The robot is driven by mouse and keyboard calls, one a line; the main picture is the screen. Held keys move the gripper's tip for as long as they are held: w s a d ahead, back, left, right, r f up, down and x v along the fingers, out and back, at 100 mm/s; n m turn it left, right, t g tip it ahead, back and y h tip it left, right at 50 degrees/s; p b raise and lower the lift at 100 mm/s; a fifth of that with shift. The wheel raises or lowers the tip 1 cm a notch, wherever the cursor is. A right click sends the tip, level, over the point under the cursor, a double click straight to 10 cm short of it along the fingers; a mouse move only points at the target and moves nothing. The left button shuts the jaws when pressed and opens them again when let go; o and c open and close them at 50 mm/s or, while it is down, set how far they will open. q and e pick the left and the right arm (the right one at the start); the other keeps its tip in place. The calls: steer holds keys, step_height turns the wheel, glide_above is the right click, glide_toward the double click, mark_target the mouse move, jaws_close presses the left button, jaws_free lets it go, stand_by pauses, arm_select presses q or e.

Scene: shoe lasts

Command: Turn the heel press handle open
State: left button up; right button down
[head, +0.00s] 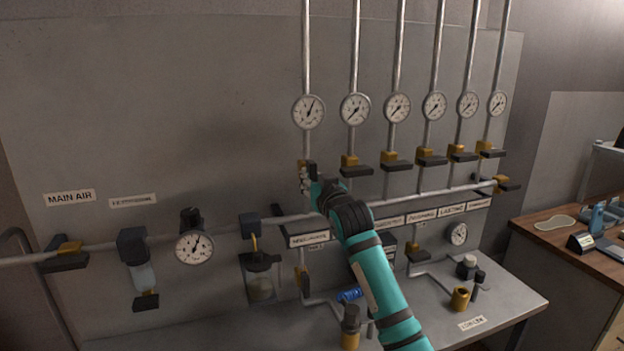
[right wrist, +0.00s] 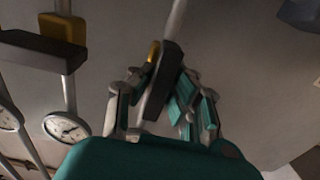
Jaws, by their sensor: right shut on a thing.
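My right gripper (head: 308,178) is at the leftmost of the row of valves under the gauges, and my teal arm reaches up to it from below. In the right wrist view the gripper (right wrist: 162,95) is shut on a dark valve handle (right wrist: 164,78), with fingers on both sides. The handle appears roughly in line with its pipe (right wrist: 177,18). A bit of yellow valve body (right wrist: 153,52) shows beside it. In the head view the gripper and arm hide most of this handle. The labels are too small to read surely. My left gripper is not in view.
The neighbouring valve handle (head: 357,171) lies across its pipe, as do several more to the right. A gauge (head: 308,111) sits above the held valve. A horizontal pipe (head: 430,194) runs below. A wooden bench (head: 555,232) stands at the right.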

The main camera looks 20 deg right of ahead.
steer(key=c, duration=1.2)
jaws_free()
steer(key=shift+s+r, duration=0.1)
steer(key=shift+s, duration=0.05)
steer(key=shift+c, duration=0.2)
steer(key=s, duration=1.2)
steer(key=shift+d, duration=0.25)
